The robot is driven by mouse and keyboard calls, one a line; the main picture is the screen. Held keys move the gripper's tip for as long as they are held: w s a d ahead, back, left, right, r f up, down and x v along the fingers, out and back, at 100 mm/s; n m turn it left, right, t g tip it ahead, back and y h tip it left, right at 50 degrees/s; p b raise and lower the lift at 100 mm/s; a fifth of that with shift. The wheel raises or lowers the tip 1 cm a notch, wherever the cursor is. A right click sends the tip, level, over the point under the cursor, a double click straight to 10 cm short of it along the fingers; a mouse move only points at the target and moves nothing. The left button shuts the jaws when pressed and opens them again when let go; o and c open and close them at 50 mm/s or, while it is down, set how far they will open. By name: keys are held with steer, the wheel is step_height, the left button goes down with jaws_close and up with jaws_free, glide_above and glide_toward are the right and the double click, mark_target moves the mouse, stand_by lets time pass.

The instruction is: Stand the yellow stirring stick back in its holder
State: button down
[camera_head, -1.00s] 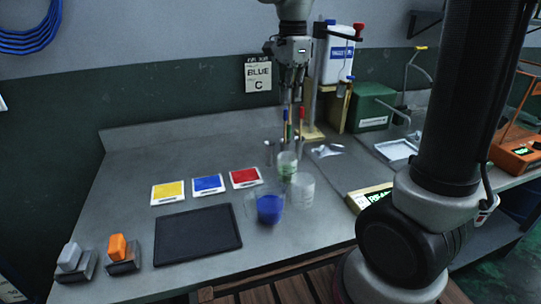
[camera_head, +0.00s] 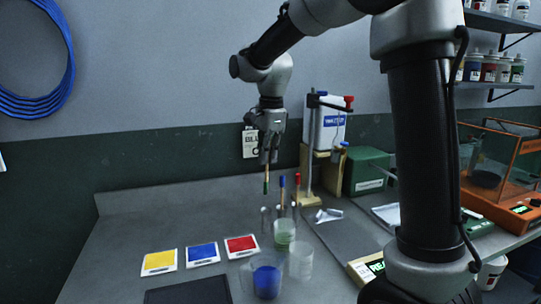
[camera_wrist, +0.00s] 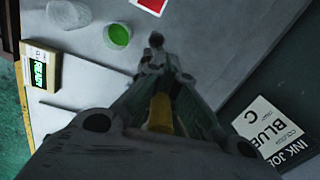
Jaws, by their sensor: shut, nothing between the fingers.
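My gripper (camera_head: 269,155) is shut, above the back of the bench. A thin pale stick with a dark green lower end (camera_head: 266,184) shows upright directly below the fingertips. Its top is hidden at the fingers, and I cannot tell how it meets them. In the wrist view a yellow piece, seemingly the yellow stirring stick (camera_wrist: 161,112), shows between my finger linkages. The holder's left metal tube (camera_head: 265,214) stands below the green end, with a gap visible between them. A blue-topped stick (camera_head: 282,181) and a red-topped stick (camera_head: 297,180) stand beside it on the right.
A green cup (camera_head: 284,232), a clear cup (camera_head: 300,262) and a blue cup (camera_head: 266,278) stand in front of the tubes. Yellow (camera_head: 158,262), blue (camera_head: 202,254) and red (camera_head: 241,246) cards lie left. A white jug (camera_head: 328,126) stands right of my gripper.

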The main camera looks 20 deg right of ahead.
step_height(320, 180, down, 11)
stand_by(1.2)
steer(key=c, duration=2.2)
jaws_free()
steer(key=o, duration=0.6)
steer(key=shift+o, duration=0.2)
step_height(320, 180, up, 12)
steer(key=shift+s+d, duration=0.25)
steer(key=shift+s, duration=0.2)
